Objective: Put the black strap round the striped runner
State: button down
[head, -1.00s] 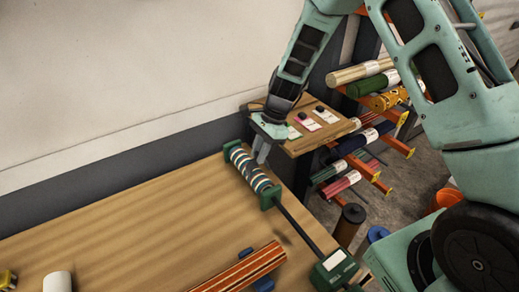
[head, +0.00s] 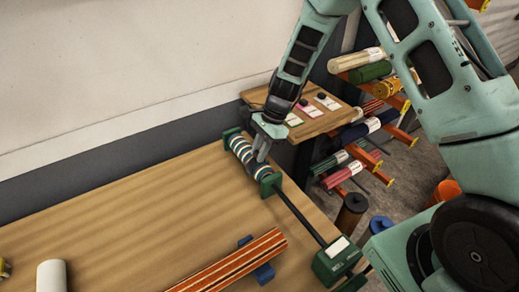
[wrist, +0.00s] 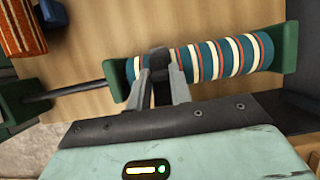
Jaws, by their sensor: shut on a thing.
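The striped runner is a teal roll with white and red bands (head: 243,151), lying between green end brackets at the table's back right edge. It also shows in the wrist view (wrist: 222,58). My gripper (head: 261,155) is over the runner, towards its bracket on the rod side. In the wrist view my gripper (wrist: 160,72) is shut on a small black piece, seemingly the black strap (wrist: 158,58), which lies in front of the runner's left part. I cannot tell whether the strap goes round the runner, as its underside is hidden.
A dark rod (head: 298,214) runs from the bracket to a green box (head: 336,261). An orange striped roll (head: 232,262) rests on blue supports. A small wooden shelf (head: 318,127) with tags stands behind. The table's middle (head: 120,220) is clear.

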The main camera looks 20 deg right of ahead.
jog(key=c, duration=1.2)
grip_release()
jog(key=b+v, duration=0.3)
jog(key=v, duration=1.4)
jog(key=s+a+r+n+h, duration=0.2)
jog(key=s+a+n, duration=1)
jog(key=s, duration=0.4)
jog(key=s+n, duration=0.4)
jog(key=s, duration=0.1)
jog(key=s+f+n+h, duration=0.1)
jog(key=s+n, duration=0.2)
jog(key=s, duration=0.2)
jog(key=s+a+n, duration=0.1)
jog(key=s+n, duration=0.3)
jog(key=s, duration=0.1)
jog(key=shift+s+a+f+n+t+h, duration=0.2)
jog(key=shift+f+n+t+h, duration=0.1)
jog(key=shift+t+h, duration=0.1)
